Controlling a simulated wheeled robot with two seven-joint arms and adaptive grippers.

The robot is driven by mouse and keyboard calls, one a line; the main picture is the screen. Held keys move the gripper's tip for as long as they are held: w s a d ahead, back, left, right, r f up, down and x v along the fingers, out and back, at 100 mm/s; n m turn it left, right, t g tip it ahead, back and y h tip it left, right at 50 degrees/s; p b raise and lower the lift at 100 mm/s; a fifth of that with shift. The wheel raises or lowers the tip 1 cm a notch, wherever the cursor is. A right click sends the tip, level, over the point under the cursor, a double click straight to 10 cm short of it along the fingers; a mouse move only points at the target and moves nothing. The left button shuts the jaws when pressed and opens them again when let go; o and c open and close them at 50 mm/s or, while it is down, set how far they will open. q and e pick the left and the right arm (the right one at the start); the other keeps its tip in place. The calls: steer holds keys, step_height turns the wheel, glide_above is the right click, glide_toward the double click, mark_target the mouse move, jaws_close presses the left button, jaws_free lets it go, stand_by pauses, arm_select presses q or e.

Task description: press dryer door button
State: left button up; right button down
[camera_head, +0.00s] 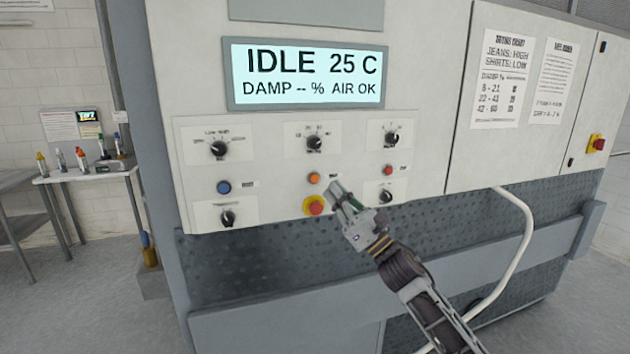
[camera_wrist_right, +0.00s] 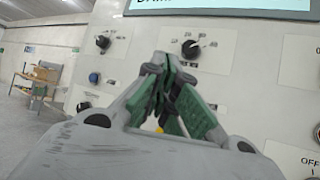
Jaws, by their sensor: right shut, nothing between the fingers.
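The dryer's control panel (camera_head: 265,160) carries several knobs and buttons. A blue button (camera_head: 224,187) is at the left, an orange button (camera_head: 314,178) in the middle and a small red button (camera_head: 388,170) at the right. A red button on a yellow base (camera_head: 314,205) is below the orange one. The button labels are too small to read, so I cannot tell which is the door button. My right gripper (camera_head: 338,190) is shut and empty, its fingertips close to the orange button; contact cannot be told. In the wrist view its green-padded fingers (camera_wrist_right: 165,75) hide that button. My left gripper is out of view.
The display (camera_head: 306,75) reads IDLE 25 C, DAMP -- %, AIR OK. A curved white handle (camera_head: 525,235) and a red-yellow switch (camera_head: 596,144) are at the right. A table (camera_head: 90,174) with bottles stands at the left.

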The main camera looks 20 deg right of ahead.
mark_target(314, 179)
steer(key=shift+w, duration=0.1)
steer(key=shift+w+a, duration=0.15)
steer(key=shift+w, duration=4.15)
steer(key=shift+w, duration=0.2)
steer(key=shift+w+b, duration=0.2)
steer(key=shift+b, duration=0.2)
steer(key=shift+w+b, duration=0.3)
steer(key=shift+w, duration=0.2)
steer(key=shift+s, duration=0.9)
